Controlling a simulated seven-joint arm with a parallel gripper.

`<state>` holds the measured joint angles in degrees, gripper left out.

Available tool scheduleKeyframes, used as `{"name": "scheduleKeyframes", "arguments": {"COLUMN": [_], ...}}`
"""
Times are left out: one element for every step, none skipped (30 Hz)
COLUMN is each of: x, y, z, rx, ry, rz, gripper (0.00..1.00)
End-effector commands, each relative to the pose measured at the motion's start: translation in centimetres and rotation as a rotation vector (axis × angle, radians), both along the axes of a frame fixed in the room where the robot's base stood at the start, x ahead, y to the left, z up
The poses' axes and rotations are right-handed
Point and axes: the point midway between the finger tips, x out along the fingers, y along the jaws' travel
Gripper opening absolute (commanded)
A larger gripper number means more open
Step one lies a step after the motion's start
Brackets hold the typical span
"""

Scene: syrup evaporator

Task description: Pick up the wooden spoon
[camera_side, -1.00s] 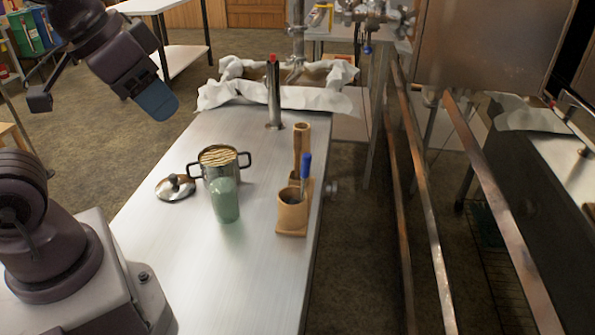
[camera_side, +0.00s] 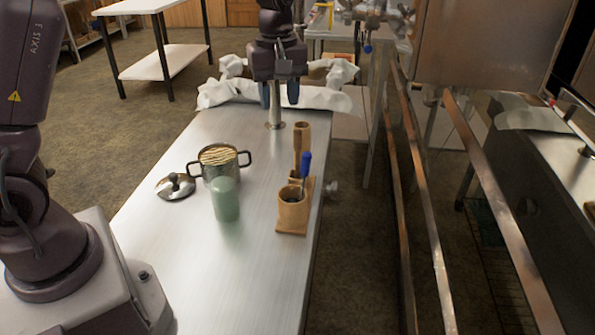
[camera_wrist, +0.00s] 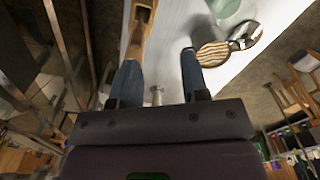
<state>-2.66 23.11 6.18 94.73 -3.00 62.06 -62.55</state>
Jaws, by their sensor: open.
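The wooden spoon (camera_side: 301,140) appears to be the light-brown piece standing upright at the back of a wooden holder (camera_side: 292,226), near the table's right edge. Its lower part is hidden by the holder's round cup. My gripper (camera_side: 279,95) is above the far end of the table, behind and above the spoon, pointing down. Its two blue fingers are spread, with nothing held between them. In the wrist view my gripper (camera_wrist: 159,75) is open, and a wooden piece (camera_wrist: 137,40), probably the spoon or its holder, lies beyond the left finger.
A blue-handled tool (camera_side: 305,168) stands in the holder's cup. A green cup (camera_side: 225,200), a two-handled pot (camera_side: 219,162) and a lid (camera_side: 175,186) stand to the left. A metal post (camera_side: 274,115) rises below my gripper. Crumpled white cloth (camera_side: 325,98) lies at the far end.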

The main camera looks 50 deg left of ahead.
Motion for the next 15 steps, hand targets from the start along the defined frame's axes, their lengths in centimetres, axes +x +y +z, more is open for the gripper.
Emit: {"name": "scheduleKeyframes", "arguments": {"x": [1.5, 2.2, 3.1, 3.7, 4.2, 4.8, 5.1, 5.4, 5.5, 5.6, 5.5, 5.4, 5.3, 5.3, 5.3], "y": [0.5, 0.7, 0.9, 1.0, 1.1, 1.2, 1.3, 1.3, 1.2, 1.2, 1.2, 1.2, 1.2, 1.1, 1.1], "z": [-1.0, -1.3, -1.5, -1.6, -1.5, -1.1, -0.7, -0.1, 0.3, 0.4, 0.5, 0.4, 0.4, 0.3, 0.2], "rx": [0.004, 0.005, 0.008, 0.01, 0.011, 0.009, 0.008, 0.004, 0.001, -0.001, -0.001, 0.0, 0.001, 0.001, 0.001], "ry": [0.017, 0.023, 0.024, 0.025, 0.023, 0.014, 0.006, -0.003, -0.008, -0.008, -0.004, 0.003, 0.006, 0.007, 0.008], "rz": [0.138, 0.226, 0.34, 0.421, 0.498, 0.593, 0.659, 0.719, 0.79, 0.835, 0.875, 0.918, 0.944, 0.965, 0.984], "gripper": [0.42, 0.42, 0.42, 0.42, 0.42, 0.42, 0.42, 0.42, 0.42, 0.42, 0.42, 0.42, 0.42, 0.42, 0.42]}}
